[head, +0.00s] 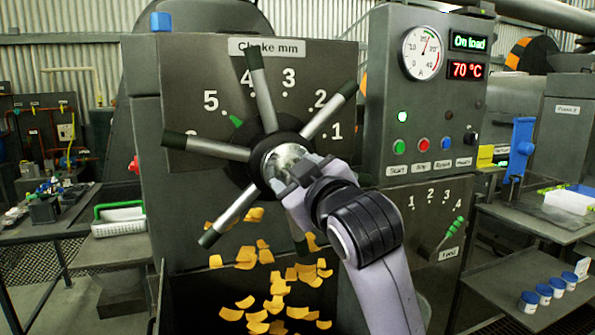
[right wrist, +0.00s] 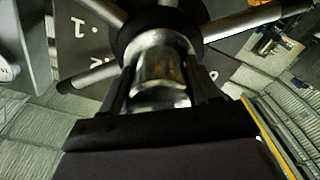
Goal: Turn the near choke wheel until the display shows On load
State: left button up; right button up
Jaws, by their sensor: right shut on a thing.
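The near choke wheel (head: 265,122) stands in front of the grey "Choke mm" panel (head: 300,62). It has several metal spokes with dark green tips around a black hub. A green pointer (head: 236,121) shows just below the 5 mark. My right gripper (head: 290,175) is shut on the wheel's shiny metal centre, which also shows between the fingers in the right wrist view (right wrist: 160,85). My left gripper is not in view.
The control box has a round gauge (head: 423,53), a red 70 °C readout (head: 467,70) and several buttons. A feed lever (head: 448,234) is below. Yellow flakes (head: 270,290) fall under the wheel. Side benches stand left and right (head: 530,215).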

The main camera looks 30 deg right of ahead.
jog(key=shift+f, duration=0.1)
jog(key=o, duration=1.5)
jog(key=shift+s, duration=0.15)
jog(key=shift+b+v, duration=2.65)
jog(key=shift+v, duration=0.8)
jog(key=shift+a, duration=0.1)
